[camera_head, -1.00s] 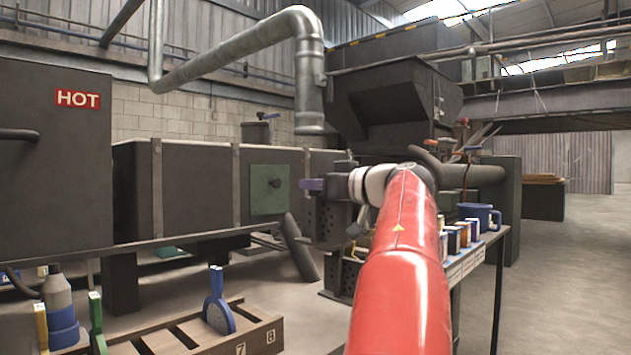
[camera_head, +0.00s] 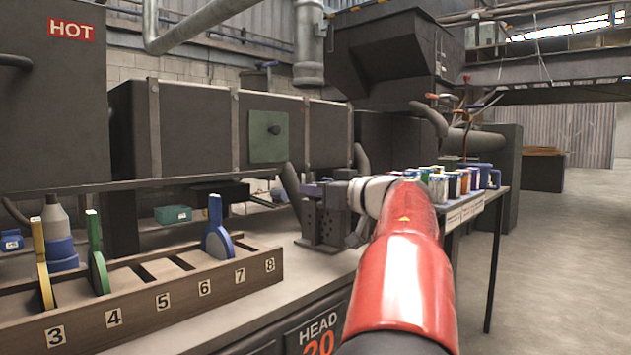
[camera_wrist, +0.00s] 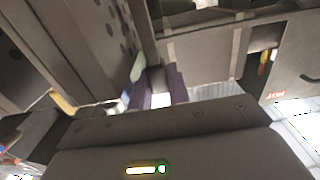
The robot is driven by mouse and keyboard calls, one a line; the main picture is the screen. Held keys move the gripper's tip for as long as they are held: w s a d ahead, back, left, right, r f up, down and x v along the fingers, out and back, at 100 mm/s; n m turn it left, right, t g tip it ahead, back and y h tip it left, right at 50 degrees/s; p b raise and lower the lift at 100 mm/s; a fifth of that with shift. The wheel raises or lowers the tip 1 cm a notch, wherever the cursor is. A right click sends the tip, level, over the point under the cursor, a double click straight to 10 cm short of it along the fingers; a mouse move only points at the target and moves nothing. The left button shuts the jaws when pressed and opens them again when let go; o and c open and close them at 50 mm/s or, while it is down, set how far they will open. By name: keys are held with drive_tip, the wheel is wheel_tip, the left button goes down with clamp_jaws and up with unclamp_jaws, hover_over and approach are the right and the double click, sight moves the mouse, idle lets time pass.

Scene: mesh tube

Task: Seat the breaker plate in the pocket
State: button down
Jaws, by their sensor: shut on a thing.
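A purple piece (camera_head: 312,189), which looks like the handle of the breaker plate, sticks out left of my gripper (camera_head: 334,190) in the head view. My gripper is shut on it. The purple piece also shows in the wrist view (camera_wrist: 176,82), just ahead of the dark gripper body. A dark grey block with holes (camera_head: 323,226) stands on the bench right below my gripper. The holes of a dark part (camera_wrist: 112,28) show in the wrist view. The plate's disc and the pocket cannot be made out; my arm and gripper cover that area.
A numbered wooden rack (camera_head: 180,297) at the front left holds yellow (camera_head: 38,255), green (camera_head: 96,250) and blue (camera_head: 216,232) handled plates. A dark cabinet marked HOT (camera_head: 60,110) stands at the left.

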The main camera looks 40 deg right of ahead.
idle(0.3)
drive_tip(key=c, duration=1.7)
unclamp_jaws()
drive_tip(key=shift+f, duration=0.2)
drive_tip(key=shift+c, duration=0.2)
drive_tip(key=o, duration=0.4)
